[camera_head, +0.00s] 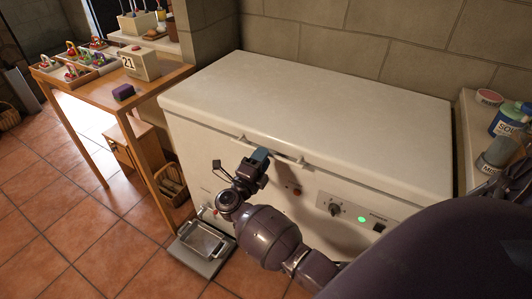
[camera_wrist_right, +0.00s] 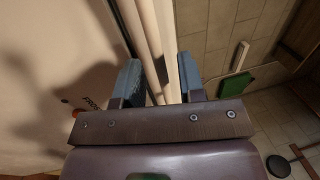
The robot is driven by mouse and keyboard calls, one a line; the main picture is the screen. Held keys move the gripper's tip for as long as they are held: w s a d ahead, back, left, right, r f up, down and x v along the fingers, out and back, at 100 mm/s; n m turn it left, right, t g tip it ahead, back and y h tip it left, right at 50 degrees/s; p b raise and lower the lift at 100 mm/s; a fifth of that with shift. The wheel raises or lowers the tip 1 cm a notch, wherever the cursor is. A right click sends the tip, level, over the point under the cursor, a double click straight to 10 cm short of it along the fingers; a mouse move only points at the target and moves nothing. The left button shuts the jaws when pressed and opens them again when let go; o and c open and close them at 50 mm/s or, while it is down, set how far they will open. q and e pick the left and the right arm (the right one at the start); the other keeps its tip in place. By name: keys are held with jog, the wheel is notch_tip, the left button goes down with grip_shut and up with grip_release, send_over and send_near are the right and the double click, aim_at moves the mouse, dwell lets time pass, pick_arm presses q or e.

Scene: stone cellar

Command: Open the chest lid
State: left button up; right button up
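The chest is a white chest freezer with a flat lid (camera_head: 310,105), which lies shut on the body (camera_head: 215,150). A thin pale handle bar (camera_head: 287,158) runs along the lid's front edge. My right gripper (camera_head: 259,156) is at this handle, near its middle. In the right wrist view, the two blue-grey fingers of my right gripper (camera_wrist_right: 160,82) stand apart, with pale lengthwise edges of the handle and lid between them. The fingers look open around the bar; contact cannot be made out. My left gripper is not in view.
A wooden table (camera_head: 90,88) with trays and a box marked 21 (camera_head: 139,64) stands left of the chest. A counter with jars (camera_head: 509,118) is at the right. A metal tray (camera_head: 204,243) sits low by the chest front. A stone wall (camera_head: 400,40) rises behind.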

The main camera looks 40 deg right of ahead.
jog(key=shift+x, duration=1.2)
grip_shut()
